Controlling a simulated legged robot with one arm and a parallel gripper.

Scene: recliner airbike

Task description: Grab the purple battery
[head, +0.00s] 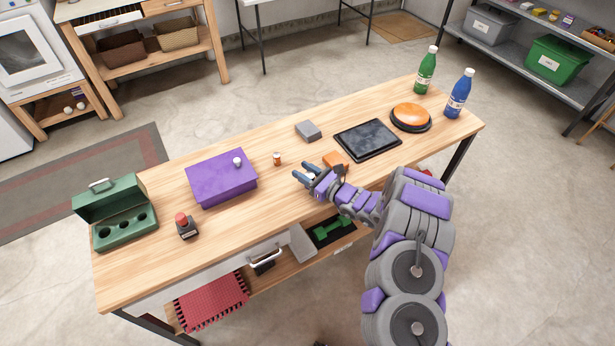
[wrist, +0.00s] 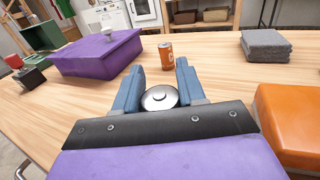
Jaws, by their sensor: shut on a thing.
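My gripper (head: 303,171) is over the front middle of the wooden table, and its blue fingers also show in the wrist view (wrist: 160,70). It is shut on a battery (wrist: 159,98), seen end-on as a round silver cap with a raised nub. The battery's side is hidden, so I cannot tell its colour. In the head view only a small pale bit shows between the fingers.
The purple box (head: 222,180) with a white knob (head: 238,161) stands to the left. A small orange can (head: 277,159) is beyond my gripper. An open drawer (head: 270,255) is in front.

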